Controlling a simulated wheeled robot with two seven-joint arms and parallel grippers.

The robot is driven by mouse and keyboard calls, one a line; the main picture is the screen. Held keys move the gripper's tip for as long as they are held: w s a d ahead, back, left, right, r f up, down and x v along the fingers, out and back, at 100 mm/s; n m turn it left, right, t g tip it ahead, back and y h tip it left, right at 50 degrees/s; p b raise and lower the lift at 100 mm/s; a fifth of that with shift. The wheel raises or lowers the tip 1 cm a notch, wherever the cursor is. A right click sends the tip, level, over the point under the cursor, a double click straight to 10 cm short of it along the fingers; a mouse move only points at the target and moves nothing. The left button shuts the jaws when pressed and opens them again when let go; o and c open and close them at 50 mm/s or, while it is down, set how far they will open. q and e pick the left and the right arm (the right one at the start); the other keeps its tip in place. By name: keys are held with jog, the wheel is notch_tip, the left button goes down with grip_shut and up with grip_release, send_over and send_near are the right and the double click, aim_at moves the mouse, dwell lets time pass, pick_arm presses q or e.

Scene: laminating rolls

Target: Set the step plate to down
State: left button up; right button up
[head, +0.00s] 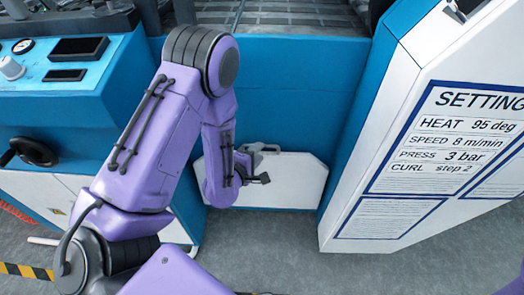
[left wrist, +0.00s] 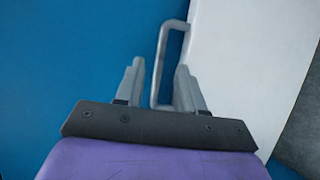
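The step plate (head: 295,182) is a white panel with cut corners, low on the blue machine front between two cabinets. It looks upright against that front. A grey loop handle (head: 265,148) sits at its top edge. My left gripper (head: 262,179) is in front of the plate's left part, close to the handle; my arm hides the plate's left side. In the left wrist view the two fingers are apart, and one leg of the handle (left wrist: 162,55) shows between them. I cannot tell whether they touch it. My right gripper is not in view.
Grey floor (head: 300,262) lies clear in front of the plate.

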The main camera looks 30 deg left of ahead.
aim_at(262, 164)
pick_arm(q)
jog(key=x, duration=0.3)
jog(key=shift+w+f, duration=0.15)
jog(key=shift+w, duration=0.05)
grip_shut()
